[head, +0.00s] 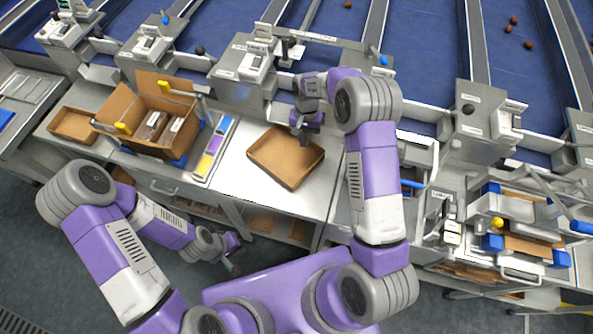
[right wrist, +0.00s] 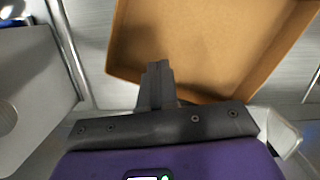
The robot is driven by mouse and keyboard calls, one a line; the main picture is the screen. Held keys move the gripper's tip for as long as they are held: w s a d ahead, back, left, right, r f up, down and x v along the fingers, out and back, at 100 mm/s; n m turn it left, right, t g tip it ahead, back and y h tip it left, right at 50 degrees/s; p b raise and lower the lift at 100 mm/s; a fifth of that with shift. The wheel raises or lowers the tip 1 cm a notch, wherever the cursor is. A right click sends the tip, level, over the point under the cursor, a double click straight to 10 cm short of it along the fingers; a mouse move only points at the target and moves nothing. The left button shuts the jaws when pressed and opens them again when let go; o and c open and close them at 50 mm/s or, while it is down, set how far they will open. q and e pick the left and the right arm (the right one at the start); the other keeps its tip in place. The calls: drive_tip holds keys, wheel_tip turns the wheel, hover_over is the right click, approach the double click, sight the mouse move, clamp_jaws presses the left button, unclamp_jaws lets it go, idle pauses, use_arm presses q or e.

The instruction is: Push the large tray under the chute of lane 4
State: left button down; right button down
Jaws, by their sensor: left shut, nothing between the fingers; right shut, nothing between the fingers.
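The large tray (head: 275,162), a shallow empty brown cardboard tray, lies at an angle on the steel bench in the middle of the head view. My right gripper (head: 305,137) is shut and empty at the tray's far right side. In the right wrist view the closed fingers (right wrist: 158,70) overlap the near wall of the tray (right wrist: 205,45); I cannot tell whether they touch it. My left gripper (head: 230,258) is shut and empty, low in front of the bench. Chutes stand along the back of the bench; their lane numbers are too small to read.
A smaller brown tray (head: 75,125) and an open carton (head: 150,135) with packs stand to the left. Coloured cards (head: 213,148) lie between the carton and the large tray. Bare bench (head: 237,185) shows left of the large tray. Dark blue sorting lanes (head: 430,50) run behind.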

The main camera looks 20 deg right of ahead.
sight(299, 181)
drive_tip(key=shift+s+a+r, duration=0.1)
drive_tip(key=shift+s+r, duration=0.1)
drive_tip(key=shift+s, duration=0.15)
drive_tip(key=s+a, duration=0.1)
drive_tip(key=s, duration=0.2)
drive_tip(key=s+a+p, duration=0.1)
drive_tip(key=s+a, duration=0.1)
drive_tip(key=s, duration=0.2)
drive_tip(key=s+a, duration=0.2)
drive_tip(key=s, duration=0.1)
drive_tip(key=shift+s+a+f+p, duration=0.1)
drive_tip(key=shift+s+f+p, duration=0.2)
drive_tip(key=shift+f, duration=0.1)
drive_tip(key=shift+w+f+b, duration=0.1)
drive_tip(key=shift+f+b, duration=0.2)
drive_tip(key=shift+b, duration=0.05)
drive_tip(key=shift+f, duration=0.1)
drive_tip(key=shift+w+d, duration=0.25)
drive_tip(key=shift+d, duration=0.1)
drive_tip(key=shift+w+d, duration=0.2)
drive_tip(key=shift+w, duration=0.2)
drive_tip(key=shift+w+d+f, duration=0.1)
drive_tip(key=shift+w, duration=0.25)
drive_tip(key=shift+s, duration=0.1)
